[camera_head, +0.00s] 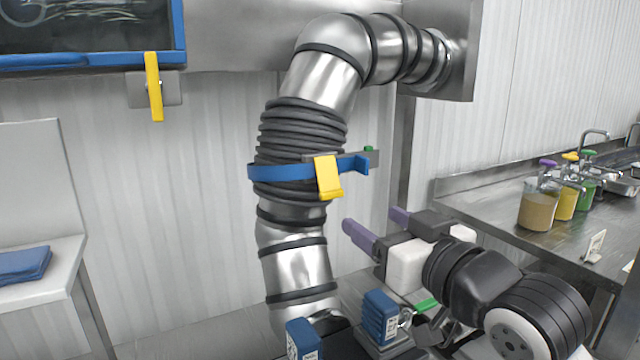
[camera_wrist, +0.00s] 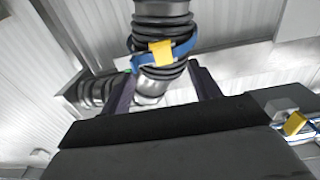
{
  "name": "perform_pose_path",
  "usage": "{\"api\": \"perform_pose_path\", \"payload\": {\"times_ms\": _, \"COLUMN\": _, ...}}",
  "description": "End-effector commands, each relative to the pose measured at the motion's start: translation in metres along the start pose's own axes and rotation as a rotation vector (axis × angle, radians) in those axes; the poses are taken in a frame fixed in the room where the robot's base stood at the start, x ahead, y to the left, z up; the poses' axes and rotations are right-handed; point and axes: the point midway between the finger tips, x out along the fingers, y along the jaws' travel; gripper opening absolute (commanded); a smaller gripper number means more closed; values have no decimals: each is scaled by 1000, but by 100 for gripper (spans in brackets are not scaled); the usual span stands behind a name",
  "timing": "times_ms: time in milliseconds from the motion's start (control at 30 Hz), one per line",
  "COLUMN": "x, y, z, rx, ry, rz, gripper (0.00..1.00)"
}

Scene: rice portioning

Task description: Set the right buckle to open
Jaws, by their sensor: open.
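The left yellow lever (camera_head: 154,86) hangs on a grey wall plate. My gripper (camera_head: 379,227) is open and empty, its purple fingers right of and below the buckle, apart from it. In the wrist view the fingers (camera_wrist: 165,89) stand apart, with the duct seen between and beyond them.
The duct (camera_head: 298,260) bends at the top into the wall. A small green knob (camera_head: 368,149) sits on a grey bar by the strap. A blue-framed board (camera_head: 90,60) hangs upper left. A counter (camera_head: 500,215) with pump jars stands at right. A white shelf (camera_head: 45,280) holds blue cloth.

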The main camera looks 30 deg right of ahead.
Motion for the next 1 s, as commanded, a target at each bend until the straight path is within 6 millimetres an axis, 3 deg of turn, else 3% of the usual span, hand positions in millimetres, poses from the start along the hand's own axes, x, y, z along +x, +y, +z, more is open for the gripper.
{"api": "perform_pose_path", "payload": {"times_ms": 167, "x": 23, "y": -1, "z": -2, "rx": 1, "ry": -3, "rz": -2, "gripper": 62}}
{"api": "perform_pose_path", "payload": {"times_ms": 600, "x": 112, "y": 0, "z": -2, "rx": -1, "ry": -2, "rz": -1, "gripper": 62}}
{"api": "perform_pose_path", "payload": {"times_ms": 800, "x": 132, "y": 0, "z": -1, "rx": 0, "ry": -2, "rz": -1, "gripper": 62}}
{"api": "perform_pose_path", "payload": {"times_ms": 1000, "x": 136, "y": 0, "z": 0, "rx": -1, "ry": 0, "rz": 0, "gripper": 62}}
